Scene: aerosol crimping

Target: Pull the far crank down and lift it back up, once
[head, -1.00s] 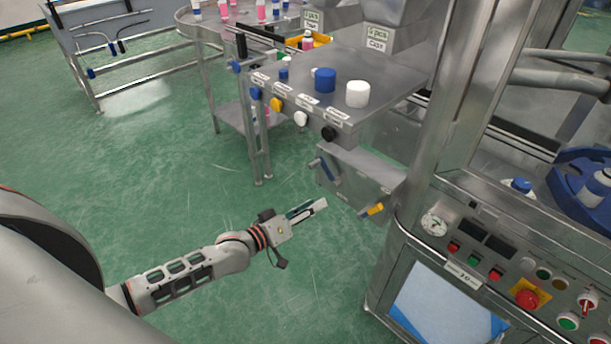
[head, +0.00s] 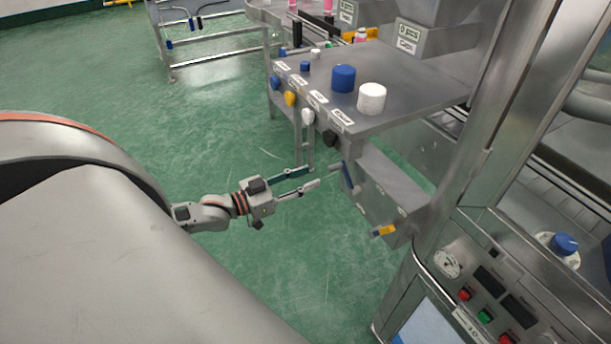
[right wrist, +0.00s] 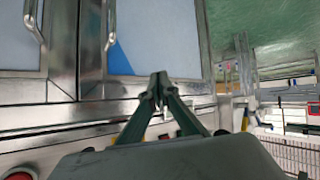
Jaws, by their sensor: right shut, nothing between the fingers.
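The far crank (head: 348,178) has a dark blue handle. It sits on the side of a grey metal box below the metal table. A nearer crank with a yellow handle (head: 384,231) sits lower right on the same box. My left gripper (head: 315,177) is open, its two fingers spread and pointing right. My right gripper (right wrist: 158,82) is shut and empty in the right wrist view, in front of metal-framed panels. The head view does not show it.
The metal table (head: 430,85) above the box carries a blue cap (head: 343,78) and a white cap (head: 371,98). A control panel (head: 490,305) stands at lower right. Green floor is free at left.

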